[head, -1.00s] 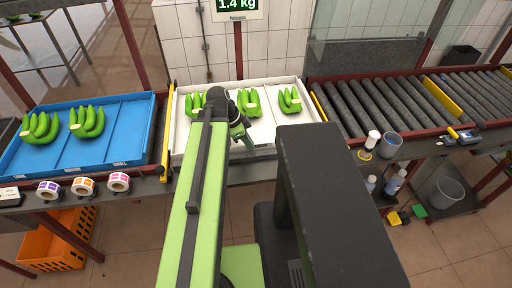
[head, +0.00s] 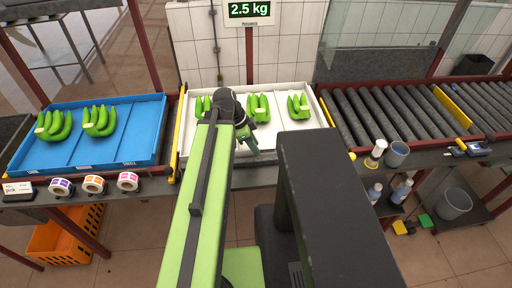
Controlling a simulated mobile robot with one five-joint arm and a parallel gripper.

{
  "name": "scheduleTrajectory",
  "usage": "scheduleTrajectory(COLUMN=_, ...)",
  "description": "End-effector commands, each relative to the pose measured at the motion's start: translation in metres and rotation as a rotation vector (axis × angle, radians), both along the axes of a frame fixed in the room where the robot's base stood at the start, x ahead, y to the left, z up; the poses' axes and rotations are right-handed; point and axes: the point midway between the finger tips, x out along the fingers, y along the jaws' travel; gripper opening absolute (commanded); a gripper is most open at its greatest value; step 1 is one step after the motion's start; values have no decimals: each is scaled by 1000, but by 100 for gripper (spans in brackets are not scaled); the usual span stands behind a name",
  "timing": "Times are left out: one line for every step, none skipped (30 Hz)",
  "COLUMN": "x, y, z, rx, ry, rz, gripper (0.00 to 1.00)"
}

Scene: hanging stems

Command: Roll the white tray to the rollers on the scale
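The white tray (head: 283,145) lies level in the middle of the line, between the blue tray and the rollers (head: 375,115). It holds three bunches of green bananas: one partly hidden behind my arm (head: 202,106), one in the middle (head: 259,107) and one at the right (head: 298,106). The scale display (head: 249,10) on a post behind it reads 2.5 kg. My gripper (head: 252,143) is over the tray's front part, left of centre. Its fingers are small and dark here; I cannot tell whether they are open or touching the tray.
The blue tray (head: 128,150) at left holds two banana bunches. A yellow bar (head: 176,140) stands between the trays. Label rolls (head: 94,184) line the left front edge.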

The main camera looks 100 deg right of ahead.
Motion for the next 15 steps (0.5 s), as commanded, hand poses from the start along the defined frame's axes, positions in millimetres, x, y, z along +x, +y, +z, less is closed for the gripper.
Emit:
scheduleTrajectory(x=4, y=0, z=21, rx=0, ry=0, rz=2, gripper=30)
scheduleTrajectory(x=7, y=0, z=29, rx=0, ry=0, rz=2, gripper=30)
scheduleTrajectory(x=10, y=0, z=38, rx=-1, ry=0, rz=1, gripper=30)
scheduleTrajectory(x=13, y=0, z=46, rx=-1, ry=0, rz=1, gripper=30)
scheduleTrajectory(x=16, y=0, z=52, rx=-1, ry=0, rz=1, gripper=30)
scheduleTrajectory(x=20, y=0, z=61, rx=0, ry=0, rz=2, gripper=30)
scheduleTrajectory(x=23, y=0, z=68, rx=0, ry=0, rz=2, gripper=30)
scheduleTrajectory(x=25, y=0, z=74, rx=0, ry=0, rz=2, gripper=30)
scheduleTrajectory(x=29, y=0, z=83, rx=0, ry=0, rz=2, gripper=30)
scheduleTrajectory(x=32, y=0, z=90, rx=-1, ry=0, rz=1, gripper=30)
scheduleTrajectory(x=35, y=0, z=96, rx=0, ry=-1, rz=2, gripper=30)
scheduleTrajectory(x=38, y=0, z=105, rx=0, ry=-1, rz=2, gripper=30)
scheduleTrajectory(x=41, y=0, z=111, rx=0, ry=-1, rz=3, gripper=30)
scheduleTrajectory(x=43, y=0, z=116, rx=1, ry=-1, rz=2, gripper=30)
scheduleTrajectory(x=46, y=0, z=123, rx=1, ry=-1, rz=2, gripper=30)
